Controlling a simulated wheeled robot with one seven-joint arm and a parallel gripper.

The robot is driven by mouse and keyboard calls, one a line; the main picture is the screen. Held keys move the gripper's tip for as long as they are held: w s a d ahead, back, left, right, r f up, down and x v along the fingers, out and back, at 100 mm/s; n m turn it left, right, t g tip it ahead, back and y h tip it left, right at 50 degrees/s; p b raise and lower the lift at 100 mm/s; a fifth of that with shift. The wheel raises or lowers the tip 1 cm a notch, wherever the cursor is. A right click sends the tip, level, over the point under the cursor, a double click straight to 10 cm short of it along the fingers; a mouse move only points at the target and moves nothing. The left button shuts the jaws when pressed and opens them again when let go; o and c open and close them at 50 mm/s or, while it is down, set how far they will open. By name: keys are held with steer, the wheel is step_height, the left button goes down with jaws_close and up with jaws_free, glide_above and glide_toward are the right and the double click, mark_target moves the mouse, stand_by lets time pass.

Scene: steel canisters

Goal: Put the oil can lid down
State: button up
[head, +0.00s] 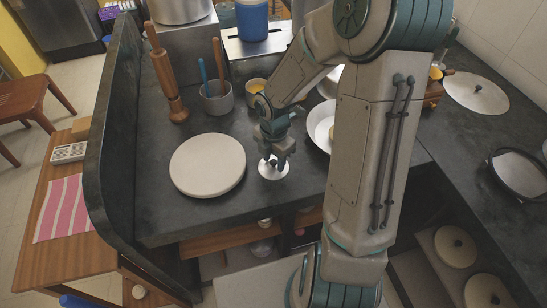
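A small, round, pale disc (272,174), which looks like the oil can lid, is directly below my gripper (275,161) near the front edge of the dark counter. The fingers point down at the middle of the disc and hide part of it. I cannot tell whether they grip a knob on it, or whether the disc rests on the counter or is held just above it. No oil can is clearly recognisable.
A round pale board (208,165) lies close to the left of my gripper. A white bowl (320,125) is to the right. A grey utensil cup (216,103) and a small yellow-filled bowl (256,86) stand behind. A large flat lid (476,92) lies on the right counter.

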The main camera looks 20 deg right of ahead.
mark_target(274, 161)
step_height(274, 161, up, 11)
steer(key=p, duration=0.3)
steer(key=s+r+m+t, duration=0.1)
steer(key=s+r+m, duration=0.4)
steer(key=m, duration=0.7)
steer(key=s+r+m+t, duration=0.2)
steer(key=s+r+m, duration=0.3)
steer(key=s+m, duration=0.4)
steer(key=shift+a+r+m, duration=0.15)
steer(key=shift+r+m, duration=0.2)
steer(key=shift+m, duration=1.15)
steer(key=shift+s, duration=0.1)
